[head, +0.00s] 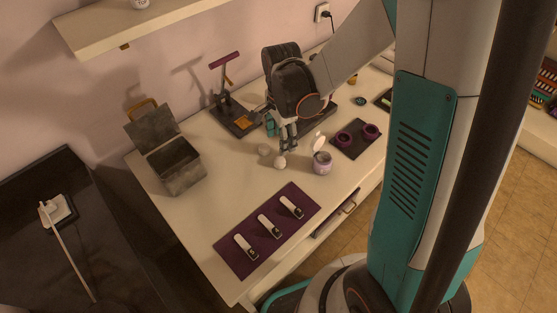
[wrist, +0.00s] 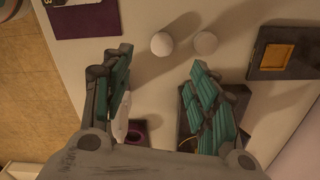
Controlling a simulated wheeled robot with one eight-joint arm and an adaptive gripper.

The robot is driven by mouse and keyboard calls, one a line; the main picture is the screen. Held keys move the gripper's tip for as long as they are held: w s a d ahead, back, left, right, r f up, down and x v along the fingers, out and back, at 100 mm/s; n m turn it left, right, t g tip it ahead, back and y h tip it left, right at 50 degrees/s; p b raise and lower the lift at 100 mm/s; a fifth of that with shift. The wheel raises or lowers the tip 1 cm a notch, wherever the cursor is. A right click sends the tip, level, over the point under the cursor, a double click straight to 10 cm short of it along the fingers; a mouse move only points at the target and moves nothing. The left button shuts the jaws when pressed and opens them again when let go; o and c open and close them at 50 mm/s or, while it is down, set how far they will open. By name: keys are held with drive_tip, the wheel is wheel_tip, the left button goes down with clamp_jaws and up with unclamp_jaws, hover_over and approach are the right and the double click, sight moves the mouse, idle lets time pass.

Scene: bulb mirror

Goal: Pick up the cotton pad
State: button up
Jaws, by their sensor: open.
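Two small pale round things sit close together on the white desk; they look like cotton, but I cannot tell whether either is a flat pad. In the wrist view one (wrist: 162,43) lies just beyond the gap between my fingers, and the other (wrist: 206,43) lies to its right. In the head view they show as a whiter one (head: 280,162) below my gripper and a greyer one (head: 264,150) to its left. My gripper (head: 289,143) points down over the desk, open and empty; its two teal-padded fingers are spread in the wrist view (wrist: 160,62).
A purple mat (head: 226,252) with several white-and-black items lies in front. A grey open box (head: 176,170) stands left, a lamp-like stand (head: 227,103) behind.

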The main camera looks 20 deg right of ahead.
sight(280, 160)
drive_tip(key=f+b, duration=0.4)
drive_tip(key=f, duration=0.7)
drive_tip(key=shift+w+f+b, duration=0.1)
drive_tip(key=shift+w+b, duration=0.1)
drive_tip(key=shift+b, duration=0.1)
drive_tip(key=shift+c, duration=0.6)
drive_tip(key=c, duration=0.7)
